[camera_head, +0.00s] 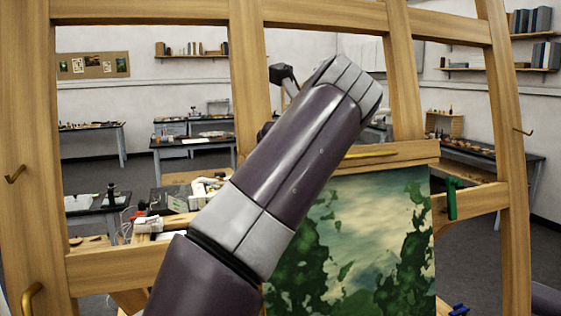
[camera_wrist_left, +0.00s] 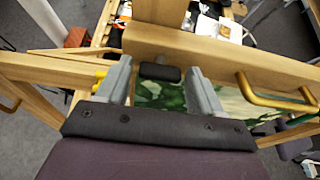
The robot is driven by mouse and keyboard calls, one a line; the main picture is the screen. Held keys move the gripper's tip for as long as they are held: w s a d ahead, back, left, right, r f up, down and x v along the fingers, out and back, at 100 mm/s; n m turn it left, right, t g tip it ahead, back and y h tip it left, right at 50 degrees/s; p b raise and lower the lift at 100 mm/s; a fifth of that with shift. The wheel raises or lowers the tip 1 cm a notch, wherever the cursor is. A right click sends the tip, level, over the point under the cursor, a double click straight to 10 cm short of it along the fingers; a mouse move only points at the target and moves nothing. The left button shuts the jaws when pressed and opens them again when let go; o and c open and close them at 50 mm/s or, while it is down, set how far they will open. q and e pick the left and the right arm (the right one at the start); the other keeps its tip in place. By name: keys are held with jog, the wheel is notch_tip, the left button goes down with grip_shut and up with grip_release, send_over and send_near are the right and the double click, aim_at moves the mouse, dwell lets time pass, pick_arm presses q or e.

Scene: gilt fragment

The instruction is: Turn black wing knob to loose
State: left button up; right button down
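A black wing knob (camera_wrist_left: 160,72) sits on a wooden bar (camera_wrist_left: 215,52) of the easel in the left wrist view. My left gripper (camera_wrist_left: 160,66) is open, with one grey finger on each side of the knob and visible gaps to it. The knob looks level across the gap between the fingers. In the head view my left arm reaches up from the bottom and hides the fingers. A dark rounded piece (camera_head: 265,130) shows at the arm's left edge there; I cannot tell whether it is the knob. My right gripper is in neither view.
A green painting (camera_head: 400,205) stands on the easel behind my arm. A green clamp (camera_head: 452,198) is at its right. Brass hooks (camera_head: 14,174) stick out of the wooden frame (camera_head: 30,110). Cluttered tables (camera_head: 192,140) stand farther back.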

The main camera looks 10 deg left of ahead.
pick_arm(q)
jog(key=p+v, duration=0.3)
jog(key=v, duration=0.9)
jog(key=shift+s, duration=0.25)
jog(key=shift+d+r, duration=0.15)
